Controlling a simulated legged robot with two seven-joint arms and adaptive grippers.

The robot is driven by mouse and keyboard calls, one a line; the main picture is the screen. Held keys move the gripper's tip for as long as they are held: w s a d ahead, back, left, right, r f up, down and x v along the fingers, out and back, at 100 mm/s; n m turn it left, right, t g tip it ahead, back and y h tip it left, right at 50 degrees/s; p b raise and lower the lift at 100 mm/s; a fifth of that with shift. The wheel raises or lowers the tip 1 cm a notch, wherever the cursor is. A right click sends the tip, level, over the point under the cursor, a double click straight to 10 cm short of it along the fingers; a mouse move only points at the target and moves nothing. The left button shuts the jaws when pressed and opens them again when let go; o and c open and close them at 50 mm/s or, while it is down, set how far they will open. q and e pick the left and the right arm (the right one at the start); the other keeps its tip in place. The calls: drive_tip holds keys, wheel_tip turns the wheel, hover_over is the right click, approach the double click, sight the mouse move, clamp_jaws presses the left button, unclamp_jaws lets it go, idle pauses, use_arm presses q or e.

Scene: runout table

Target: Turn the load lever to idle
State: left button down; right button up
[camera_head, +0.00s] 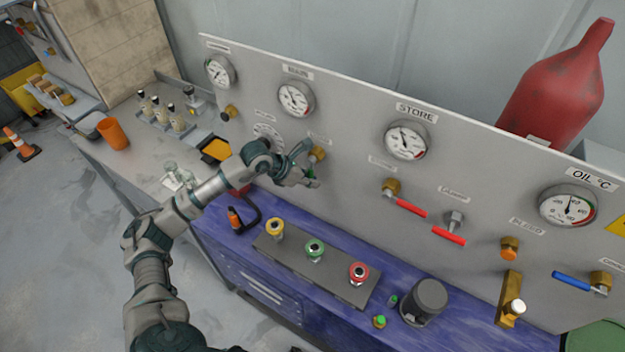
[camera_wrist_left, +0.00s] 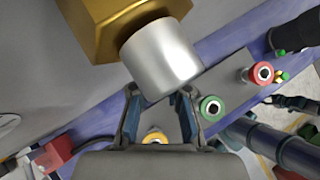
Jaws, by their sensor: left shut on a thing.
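My left gripper (camera_head: 303,176) is at the grey panel, at a brass fitting (camera_head: 318,153) below a small label that I cannot read. I take this fitting to be the load lever's. In the left wrist view a brass hexagonal body (camera_wrist_left: 112,22) carries a thick silver cylinder (camera_wrist_left: 162,60). The two fingers of my left gripper (camera_wrist_left: 158,98) meet the near end of this silver part and are shut on it. The gripper hides most of the lever in the head view, so its exact angle is unclear.
Red-handled valves (camera_head: 407,207) sit right of the gripper. Gauges (camera_head: 405,140) line the panel. A black motor-like cylinder (camera_head: 424,300) stands at the front right.

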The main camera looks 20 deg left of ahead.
use_arm(q)
drive_tip(key=shift+w+a+r, duration=0.15)
drive_tip(key=shift+w+r, duration=0.05)
drive_tip(key=shift+r, duration=0.2)
drive_tip(key=c, duration=1.3)
unclamp_jaws()
drive_tip(key=shift+o, duration=0.9)
drive_tip(key=shift+s, duration=0.1)
drive_tip(key=shift+s+a+f, duration=0.1)
drive_tip(key=shift+f, duration=0.05)
drive_tip(key=v, duration=1.2)
drive_tip(key=shift+a, duration=0.2)
drive_tip(key=shift+f, duration=0.15)
